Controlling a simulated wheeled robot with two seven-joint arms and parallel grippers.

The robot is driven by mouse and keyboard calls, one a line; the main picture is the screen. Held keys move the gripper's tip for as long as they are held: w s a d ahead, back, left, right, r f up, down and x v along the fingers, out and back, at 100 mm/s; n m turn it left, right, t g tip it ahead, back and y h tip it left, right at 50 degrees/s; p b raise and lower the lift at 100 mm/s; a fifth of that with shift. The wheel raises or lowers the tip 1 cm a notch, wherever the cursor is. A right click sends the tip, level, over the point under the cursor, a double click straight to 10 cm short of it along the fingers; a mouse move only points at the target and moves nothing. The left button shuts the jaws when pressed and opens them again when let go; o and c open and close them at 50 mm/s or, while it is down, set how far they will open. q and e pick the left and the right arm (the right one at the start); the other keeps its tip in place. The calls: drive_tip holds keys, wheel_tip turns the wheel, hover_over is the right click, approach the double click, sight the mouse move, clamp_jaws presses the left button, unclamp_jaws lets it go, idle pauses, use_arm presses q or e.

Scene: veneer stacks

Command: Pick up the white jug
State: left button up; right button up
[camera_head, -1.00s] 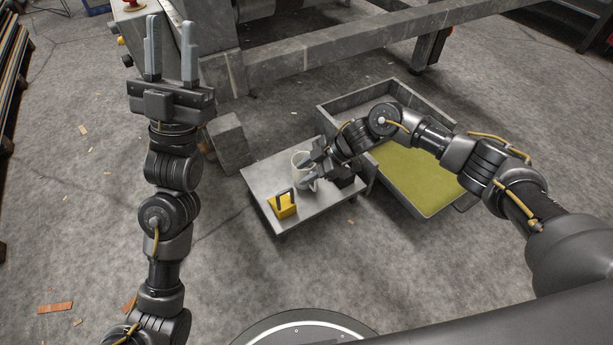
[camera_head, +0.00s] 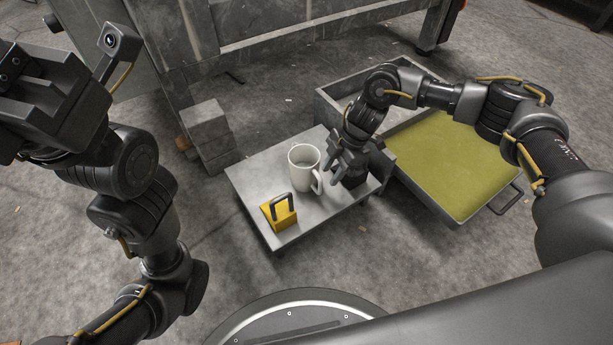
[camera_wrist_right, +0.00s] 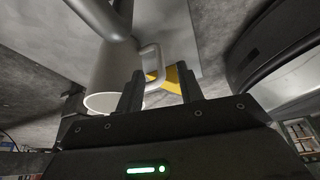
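The white jug (camera_head: 302,174) stands upright on a small grey table (camera_head: 262,180), its handle on the right side facing my right gripper. My right gripper (camera_head: 337,170) is just right of the jug, low over the table, with its fingers apart and empty. In the right wrist view the jug (camera_wrist_right: 110,68) shows with its rim toward the gripper, and its handle appears between the two open fingers (camera_wrist_right: 160,88). I cannot tell whether they touch it. My left gripper (camera_head: 40,95) is raised at the upper left, its fingers mostly out of view.
A yellow block with a dark handle (camera_head: 280,214) is on the table in front of the jug. A grey bin with a yellow-green inside (camera_head: 450,165) stands to the right, close to my right forearm. A grey block (camera_head: 208,135) and a heavy frame (camera_head: 290,32) are behind.

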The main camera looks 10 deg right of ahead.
sight(308, 174)
drive_tip(key=shift+a+f, duration=0.25)
drive_tip(key=shift+f, duration=0.25)
drive_tip(key=b+x, duration=0.5)
drive_tip(key=shift+a+f, duration=0.15)
drive_tip(key=shift+a, duration=0.05)
clamp_jaws()
